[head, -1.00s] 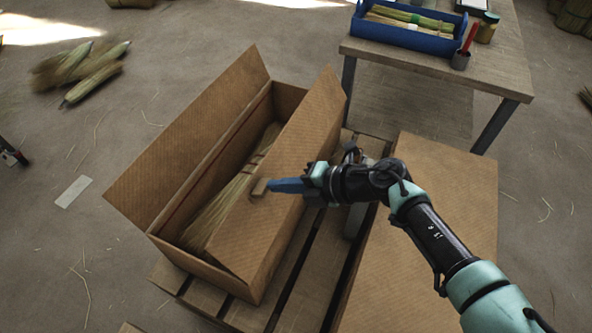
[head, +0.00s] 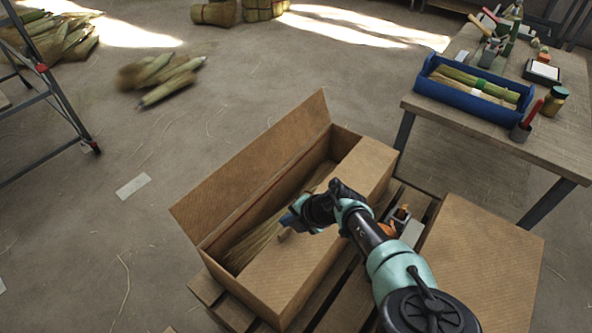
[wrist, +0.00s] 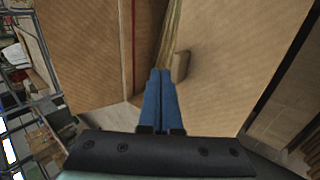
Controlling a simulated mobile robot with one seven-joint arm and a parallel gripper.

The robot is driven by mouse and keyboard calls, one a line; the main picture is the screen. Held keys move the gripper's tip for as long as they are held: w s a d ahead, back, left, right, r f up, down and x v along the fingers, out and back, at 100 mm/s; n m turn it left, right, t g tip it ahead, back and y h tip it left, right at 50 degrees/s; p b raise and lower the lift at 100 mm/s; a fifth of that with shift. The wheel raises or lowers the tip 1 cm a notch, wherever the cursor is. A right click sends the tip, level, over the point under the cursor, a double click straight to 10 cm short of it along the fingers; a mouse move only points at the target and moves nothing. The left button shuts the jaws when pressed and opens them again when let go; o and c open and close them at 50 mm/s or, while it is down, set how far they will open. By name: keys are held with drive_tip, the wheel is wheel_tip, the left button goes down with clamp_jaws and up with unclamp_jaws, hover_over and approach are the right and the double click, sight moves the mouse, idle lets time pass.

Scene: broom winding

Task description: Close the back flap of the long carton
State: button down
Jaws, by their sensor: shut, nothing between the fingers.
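The long carton (head: 285,295) lies on a slatted pallet in the head view. Its back flap (head: 255,155), on the far left side, stands up and leans outward. Its near flap (head: 300,255) lies about level over part of the opening and has a small tab at its edge. My gripper (head: 287,220) is shut and empty above the near flap's edge by the opening. In the wrist view its blue fingers (wrist: 160,75) are together beside the tab (wrist: 181,65), with cardboard on both sides. I cannot tell whether they touch it.
Straw bundles (head: 240,245) lie inside the carton. A closed carton (head: 485,265) stands on the right. A workbench (head: 440,110) with a blue tray (head: 475,95) is at upper right. A ladder (head: 60,95) stands at left. The floor left of the carton is mostly clear.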

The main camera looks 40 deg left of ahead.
drive_tip(key=shift+b+x, duration=0.45)
drive_tip(key=shift+x, duration=0.75)
drive_tip(key=shift+r, duration=0.15)
wheel_tip(320, 180, up, 10)
drive_tip(key=p, duration=0.9)
